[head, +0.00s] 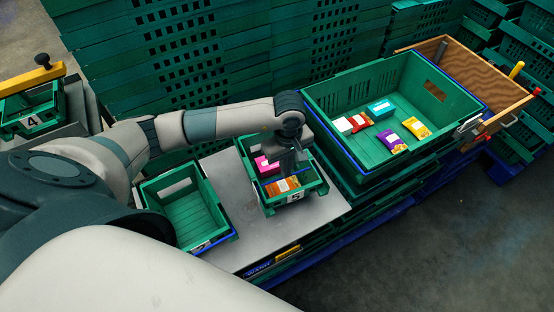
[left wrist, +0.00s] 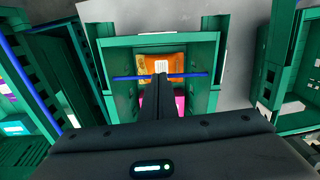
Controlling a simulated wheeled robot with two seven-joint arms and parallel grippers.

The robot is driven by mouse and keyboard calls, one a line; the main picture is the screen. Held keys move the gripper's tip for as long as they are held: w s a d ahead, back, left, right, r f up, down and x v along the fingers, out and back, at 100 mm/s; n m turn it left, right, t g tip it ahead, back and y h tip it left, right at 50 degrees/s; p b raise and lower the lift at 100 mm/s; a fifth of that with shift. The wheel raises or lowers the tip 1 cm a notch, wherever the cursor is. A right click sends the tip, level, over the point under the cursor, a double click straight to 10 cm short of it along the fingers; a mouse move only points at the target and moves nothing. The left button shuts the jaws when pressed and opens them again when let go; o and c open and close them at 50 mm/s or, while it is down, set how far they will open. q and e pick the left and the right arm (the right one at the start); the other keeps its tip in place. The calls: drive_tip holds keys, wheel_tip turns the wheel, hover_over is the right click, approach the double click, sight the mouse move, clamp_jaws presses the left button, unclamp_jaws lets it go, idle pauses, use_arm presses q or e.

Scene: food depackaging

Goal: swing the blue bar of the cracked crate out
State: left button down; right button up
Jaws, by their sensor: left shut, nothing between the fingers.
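A small green crate (head: 318,187) with a label reading 5 stands on the grey table. It holds a pink package (head: 264,165) and an orange package (head: 282,187). The left wrist view shows a blue bar (left wrist: 125,77) lying across this crate's opening, above the orange package (left wrist: 148,58). My left gripper (head: 288,160) is over the crate, pointing down. In the left wrist view its fingers (left wrist: 161,78) are shut and empty, with the tips at the middle of the bar; I cannot tell whether they touch it. No crack is clear in either view. My right gripper is not in view.
A large green crate (head: 325,113) with several packages stands to the right on stacked crates. An empty small crate (head: 172,186) stands to the left. A wooden box (head: 513,92) is at the far right. Green crate stacks (head: 120,70) wall the back. Bare table (head: 225,175) lies between the small crates.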

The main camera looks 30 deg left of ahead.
use_arm(q)
drive_tip(key=shift+w+a, duration=0.1)
drive_tip(key=shift+w+a+b, duration=0.7)
drive_tip(key=shift+a+b, duration=0.15)
drive_tip(key=shift+a, duration=0.05)
drive_tip(key=shift+f, duration=0.25)
idle(0.4)
drive_tip(key=shift+f+b, duration=1.05)
drive_tip(key=shift+b, duration=0.25)
drive_tip(key=shift+s+d, duration=0.3)
drive_tip(key=shift+d, duration=0.05)
idle(0.4)
